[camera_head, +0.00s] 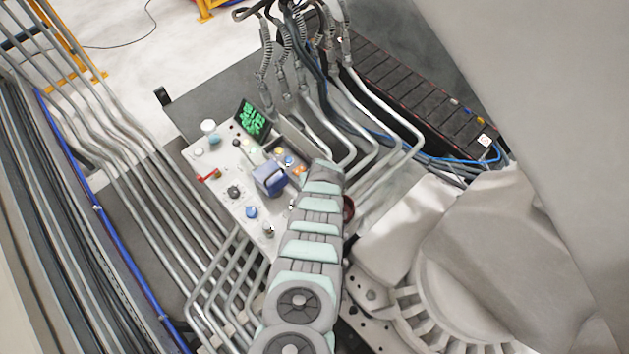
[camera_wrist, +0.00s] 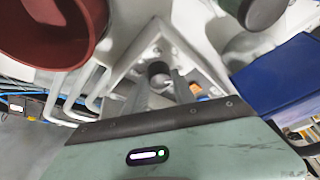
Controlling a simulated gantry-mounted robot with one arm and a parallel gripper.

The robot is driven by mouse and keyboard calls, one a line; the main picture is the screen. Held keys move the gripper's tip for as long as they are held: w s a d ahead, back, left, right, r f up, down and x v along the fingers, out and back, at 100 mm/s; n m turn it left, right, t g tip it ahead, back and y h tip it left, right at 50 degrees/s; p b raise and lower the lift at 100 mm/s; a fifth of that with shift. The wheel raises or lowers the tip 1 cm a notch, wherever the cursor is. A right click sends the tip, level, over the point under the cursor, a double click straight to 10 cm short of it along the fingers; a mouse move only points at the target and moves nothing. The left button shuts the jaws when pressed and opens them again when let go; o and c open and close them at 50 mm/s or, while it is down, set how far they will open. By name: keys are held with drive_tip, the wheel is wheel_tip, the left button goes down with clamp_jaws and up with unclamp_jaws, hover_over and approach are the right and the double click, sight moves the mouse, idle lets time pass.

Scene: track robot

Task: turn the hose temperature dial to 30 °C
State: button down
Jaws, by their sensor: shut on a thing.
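In the wrist view, my gripper (camera_wrist: 160,82) is closed around a small dark round knob (camera_wrist: 158,69) on the pale panel; its two grey fingers lie on either side of it. This knob seems to be the dial, but I cannot read any scale, label or pointer on it. In the head view, the light control panel (camera_head: 222,178) carries several knobs and buttons. My grey and pale green arm reaches over its right side and hides the gripped knob and my fingertips.
A blue box-shaped part (camera_head: 268,181) stands up from the panel close to my gripper. A red round part (camera_wrist: 45,40) and a dark green knob (camera_wrist: 262,12) flank my gripper. A screen with green characters (camera_head: 252,118) is at the panel's top. Metal pipes (camera_head: 385,150) run close by.

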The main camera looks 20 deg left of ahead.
drive_tip(key=shift+f+m+h+b, duration=0.1)
drive_tip(key=shift+m+h+b, duration=0.3)
drive_tip(key=shift+m+b, duration=0.5)
drive_tip(key=shift+s+a+f+m+b, duration=0.15)
drive_tip(key=shift+m+b, duration=0.25)
drive_tip(key=shift+m, duration=0.2)
drive_tip(key=shift+m+t+h+b, duration=0.3)
drive_tip(key=shift+t+b, duration=0.05)
drive_tip(key=shift+t, duration=0.05)
drive_tip(key=shift+a+m+h+b, duration=0.15)
drive_tip(key=shift+m+h+b, duration=0.15)
drive_tip(key=shift+m+b, duration=0.45)
drive_tip(key=m+h+b, duration=0.1)
drive_tip(key=m, duration=0.2)
drive_tip(key=shift+b, duration=0.35)
drive_tip(key=m+h+b, duration=0.1)
drive_tip(key=m+b, duration=0.1)
drive_tip(key=m, duration=0.1)
drive_tip(key=shift+m+h+b, duration=0.5)
drive_tip(key=shift+m+b, duration=0.55)
drive_tip(key=shift+b, duration=0.15)
drive_tip(key=shift+r, duration=0.2)
